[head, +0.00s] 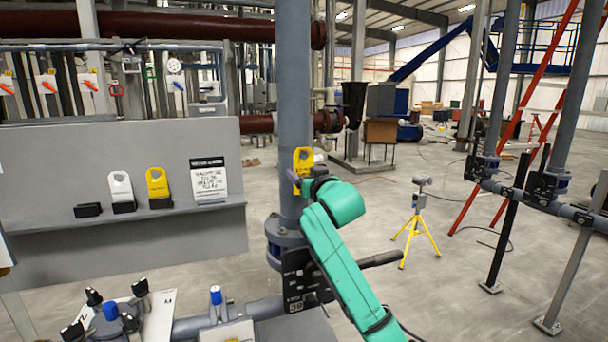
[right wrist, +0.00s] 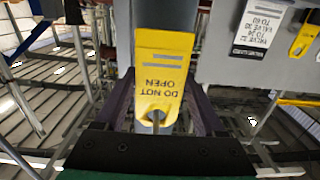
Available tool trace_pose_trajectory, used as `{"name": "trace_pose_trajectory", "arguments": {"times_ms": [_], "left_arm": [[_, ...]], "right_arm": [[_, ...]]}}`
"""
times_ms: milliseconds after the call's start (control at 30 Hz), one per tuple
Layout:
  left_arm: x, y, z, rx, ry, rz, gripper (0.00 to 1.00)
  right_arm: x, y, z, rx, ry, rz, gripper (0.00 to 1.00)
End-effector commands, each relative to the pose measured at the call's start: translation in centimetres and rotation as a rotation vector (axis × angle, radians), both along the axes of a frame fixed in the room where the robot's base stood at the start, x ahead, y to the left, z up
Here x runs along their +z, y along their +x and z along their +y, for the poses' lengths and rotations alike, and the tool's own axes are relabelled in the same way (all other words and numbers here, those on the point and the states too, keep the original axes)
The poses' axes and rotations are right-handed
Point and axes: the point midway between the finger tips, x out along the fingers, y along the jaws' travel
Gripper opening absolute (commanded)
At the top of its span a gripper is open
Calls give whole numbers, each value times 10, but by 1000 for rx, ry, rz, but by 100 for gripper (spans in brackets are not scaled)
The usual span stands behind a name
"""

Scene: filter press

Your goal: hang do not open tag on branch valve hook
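A yellow tag (head: 303,160) is upright against the grey vertical pipe (head: 293,110). In the right wrist view the tag (right wrist: 160,70) reads "DO NOT OPEN" upside down. My right gripper (head: 297,179) has its purple fingers at the tag's two side edges in the wrist view (right wrist: 161,90), and looks shut on it. Below the tag is a valve (head: 285,232) on the pipe, with a black lever (head: 380,258). My left gripper is not in view.
A grey panel's shelf (head: 120,224) at left holds a white tag (head: 122,190), another yellow tag (head: 158,186), a black block and a notice (head: 208,180). Several valve handles stand at bottom left. Open floor with a yellow tripod (head: 416,225) lies to the right.

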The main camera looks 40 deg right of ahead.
Motion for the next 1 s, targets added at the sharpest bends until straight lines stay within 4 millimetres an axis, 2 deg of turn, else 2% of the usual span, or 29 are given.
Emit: {"name": "trace_pose_trajectory", "arguments": {"times_ms": [33, 67, 300, 433, 567, 800, 900, 1000], "left_arm": [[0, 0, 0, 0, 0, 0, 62], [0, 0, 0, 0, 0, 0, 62], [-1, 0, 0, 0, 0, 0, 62], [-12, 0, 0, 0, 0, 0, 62], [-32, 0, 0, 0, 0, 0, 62], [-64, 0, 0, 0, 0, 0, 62], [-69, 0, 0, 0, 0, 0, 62], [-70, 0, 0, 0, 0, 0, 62]], "right_arm": [[0, 0, 0, 0, 0, 0, 94], [0, 0, 0, 0, 0, 0, 100], [0, -1, 0, 0, 0, -1, 100], [-3, -13, 4, 0, -1, -3, 100], [-6, -41, 14, 1, -3, -5, 100], [-5, -108, 38, 0, -4, -5, 100], [-2, -126, 44, 0, -3, -4, 100], [-1, -136, 47, 0, 0, -1, 100]]}}
